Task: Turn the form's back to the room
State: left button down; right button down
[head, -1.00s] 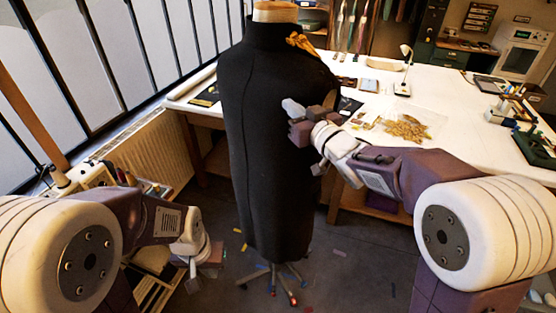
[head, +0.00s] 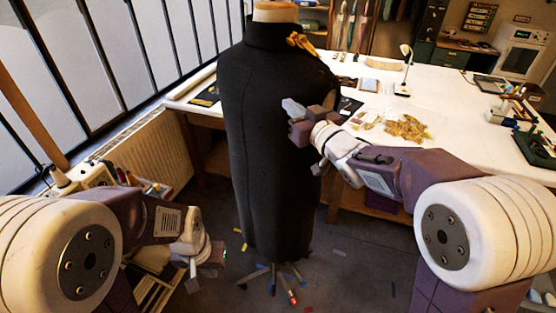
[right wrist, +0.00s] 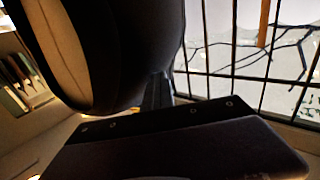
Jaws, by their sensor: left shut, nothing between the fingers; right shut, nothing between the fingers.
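The dress form (head: 265,150) stands upright on a low wheeled stand (head: 270,280) in the middle of the head view. It wears a dark coat with gold trim (head: 303,42) on the shoulder at the right, and a vertical seam runs down its front-facing side. My right gripper (head: 292,106) is shut and empty at the form's right side, at upper-body height; whether it touches the cloth I cannot tell. In the right wrist view the dark form (right wrist: 125,45) fills the upper left, close above the gripper. My left gripper (head: 207,268) is shut and empty, low and left of the form, apart from it.
A white-topped work table (head: 450,110) stands behind and to the right, with a lamp (head: 404,70) and gold pieces (head: 408,128) on it. Barred windows (head: 90,70) and a radiator (head: 150,155) line the left. Coloured scraps lie on the open floor.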

aim_at(310, 102)
jog(key=shift+r, duration=0.1)
dwell(0.4)
jog(key=d+p, duration=0.1)
jog(key=r+p, duration=0.1)
jog(key=p, duration=0.1)
jog(key=shift+w+d+n+g+y, duration=0.3)
jog(key=shift+w+d+n+y, duration=0.05)
jog(key=shift+n+y, duration=0.05)
jog(key=shift+w+d+f+n+g+y+b, duration=0.25)
jog(key=shift+d+f+n+g+y+b, duration=0.15)
jog(key=shift+d, duration=0.2)
jog(key=shift+w+d+f+n+g+y+b, duration=0.2)
jog(key=shift+d+f+y+b, duration=0.1)
jog(key=shift+d+y+b, duration=0.25)
jog(key=b, duration=0.3)
jog(key=d+y+b, duration=0.1)
jog(key=b, duration=0.2)
jog(key=shift+w+d+f+n+g+b, duration=0.15)
jog(key=shift+w+f+n+g+b, duration=0.1)
jog(key=shift+w+n+g+b, duration=0.15)
jog(key=shift+r, duration=0.25)
